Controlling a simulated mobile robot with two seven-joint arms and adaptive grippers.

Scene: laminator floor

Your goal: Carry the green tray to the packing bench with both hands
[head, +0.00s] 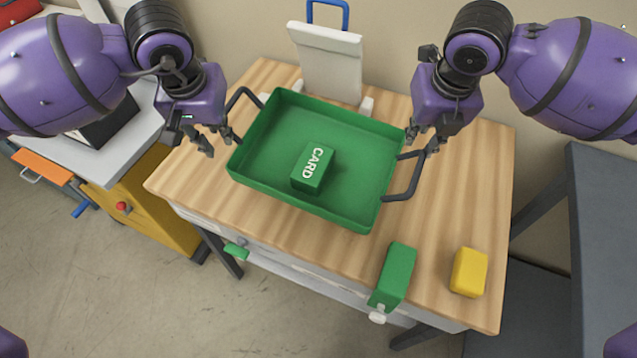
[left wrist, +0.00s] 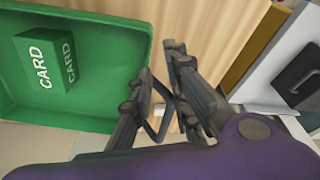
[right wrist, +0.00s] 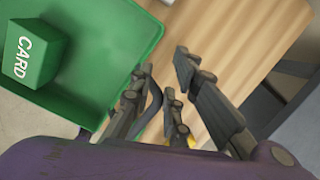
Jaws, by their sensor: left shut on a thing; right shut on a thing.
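The green tray (head: 365,165) is over the wooden-topped table, with a green block marked CARD (head: 313,168) inside it. I cannot tell whether the tray touches the tabletop. It has a dark loop handle on each side. My left gripper (head: 220,143) is shut on the left handle (head: 240,97), which passes between its fingers in the left wrist view (left wrist: 165,108). My right gripper (head: 426,146) is shut on the right handle (head: 410,182); the fingers partly hide it in the right wrist view. I cannot tell which surface is the packing bench.
The wooden table (head: 460,190) also holds a green block (head: 394,273) and a yellow block (head: 468,272) near its front right. A white stand (head: 328,62) is behind the tray. A grey table (head: 605,220) stands right; a grey-topped yellow cabinet (head: 150,205) stands left.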

